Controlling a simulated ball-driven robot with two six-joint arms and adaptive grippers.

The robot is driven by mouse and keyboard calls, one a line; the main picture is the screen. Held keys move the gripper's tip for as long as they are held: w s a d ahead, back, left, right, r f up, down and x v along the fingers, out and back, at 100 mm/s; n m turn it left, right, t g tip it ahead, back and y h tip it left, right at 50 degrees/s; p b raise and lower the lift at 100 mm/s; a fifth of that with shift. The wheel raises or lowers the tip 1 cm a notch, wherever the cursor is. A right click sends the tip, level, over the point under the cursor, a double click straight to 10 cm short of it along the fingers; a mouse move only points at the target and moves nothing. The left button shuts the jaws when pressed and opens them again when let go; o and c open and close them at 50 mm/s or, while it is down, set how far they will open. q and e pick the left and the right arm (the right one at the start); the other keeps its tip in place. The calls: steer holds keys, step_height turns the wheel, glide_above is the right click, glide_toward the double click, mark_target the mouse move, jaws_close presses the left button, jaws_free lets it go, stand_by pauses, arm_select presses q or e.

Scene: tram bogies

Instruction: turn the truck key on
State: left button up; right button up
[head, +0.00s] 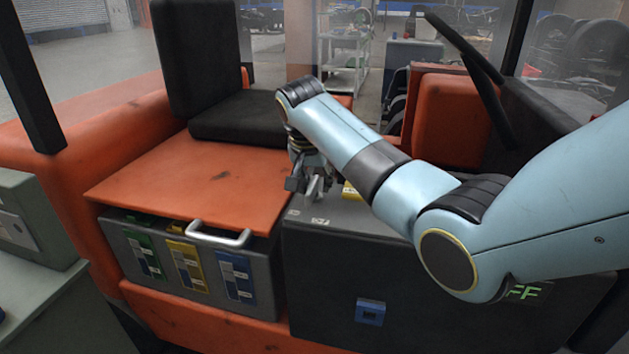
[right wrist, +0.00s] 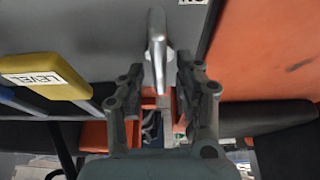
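The truck key (right wrist: 156,45) is a silver, upright-looking handle on the dark grey console (head: 350,265) in the right wrist view. My right gripper (head: 306,186) points down over the console's back left part in the head view. In the right wrist view the right gripper (right wrist: 160,82) is open, with one finger on each side of the key's near end and gaps on both sides. A label (right wrist: 193,2), partly cut off, lies beside the key. A display (head: 525,292) on the console front shows green "FF", partly hidden by my arm. My left gripper is not in view.
A yellow-handled lever labelled LEVEL (right wrist: 45,84) is near the key. An orange lid (head: 185,185) with a silver handle (head: 220,236) covers a box at left. A black seat (head: 240,115) is behind. A blue socket-like part (head: 370,311) is on the console front.

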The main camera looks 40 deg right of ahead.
jaws_close()
steer(key=shift+r+m, duration=0.1)
steer(key=shift+m, duration=0.2)
steer(key=shift+a+m+g+p, duration=0.1)
steer(key=shift+m+g+p, duration=0.2)
steer(key=shift+m+p, duration=0.35)
steer(key=m+g, duration=0.1)
steer(key=m, duration=0.1)
steer(key=shift+w+m+h, duration=0.15)
steer(key=shift+m+h, duration=0.2)
steer(key=shift+h, duration=0.05)
steer(key=m+g+b, duration=0.1)
steer(key=m, duration=0.2)
steer(key=shift+w, duration=0.1)
steer(key=shift+m+g+b, duration=0.8)
steer(key=shift+m+b, duration=0.45)
steer(key=shift+m, duration=0.85)
